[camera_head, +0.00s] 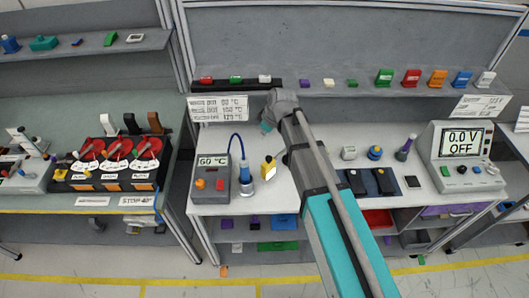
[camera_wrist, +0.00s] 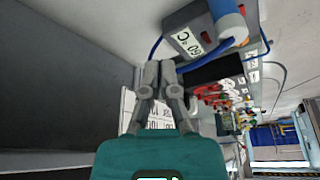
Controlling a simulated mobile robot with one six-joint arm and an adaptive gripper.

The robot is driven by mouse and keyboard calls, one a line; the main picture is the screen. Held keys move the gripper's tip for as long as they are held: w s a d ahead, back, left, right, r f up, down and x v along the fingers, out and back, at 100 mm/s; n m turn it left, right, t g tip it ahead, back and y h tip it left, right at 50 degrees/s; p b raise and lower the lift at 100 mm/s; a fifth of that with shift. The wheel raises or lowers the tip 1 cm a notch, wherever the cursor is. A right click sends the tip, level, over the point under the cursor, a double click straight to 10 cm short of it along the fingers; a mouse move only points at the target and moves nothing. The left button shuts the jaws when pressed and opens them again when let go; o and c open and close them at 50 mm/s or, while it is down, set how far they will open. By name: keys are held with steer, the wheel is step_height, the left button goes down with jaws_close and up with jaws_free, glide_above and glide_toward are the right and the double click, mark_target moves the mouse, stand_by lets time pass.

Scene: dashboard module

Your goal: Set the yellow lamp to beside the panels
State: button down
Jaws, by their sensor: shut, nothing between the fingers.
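The yellow lamp (camera_head: 268,168), a small upright yellow body with a pale face, stands on the white bench between a blue-and-white cylinder and my arm. Two dark panels (camera_head: 370,182) lie side by side on the bench, right of my arm. My gripper (camera_wrist: 160,68) is shut and empty in the wrist view. In the head view it is largely hidden by my wrist, over the back of the bench, behind the lamp and apart from it. I cannot make out the lamp in the wrist view.
A grey box marked 60 °C (camera_head: 211,184) and the blue-and-white cylinder (camera_head: 243,172) stand left of the lamp. A small dark flat item (camera_head: 413,181) and a meter reading 0.0 V OFF (camera_head: 462,155) are right of the panels. A shelf (camera_head: 340,88) with coloured blocks runs behind.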

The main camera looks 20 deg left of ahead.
steer(key=shift+f, duration=0.2)
step_height(320, 180, down, 10)
steer(key=b, duration=1)
steer(key=shift+d+r, duration=0.2)
steer(key=shift+d, duration=0.05)
steer(key=shift+s+d, duration=0.1)
stand_by(1.4)
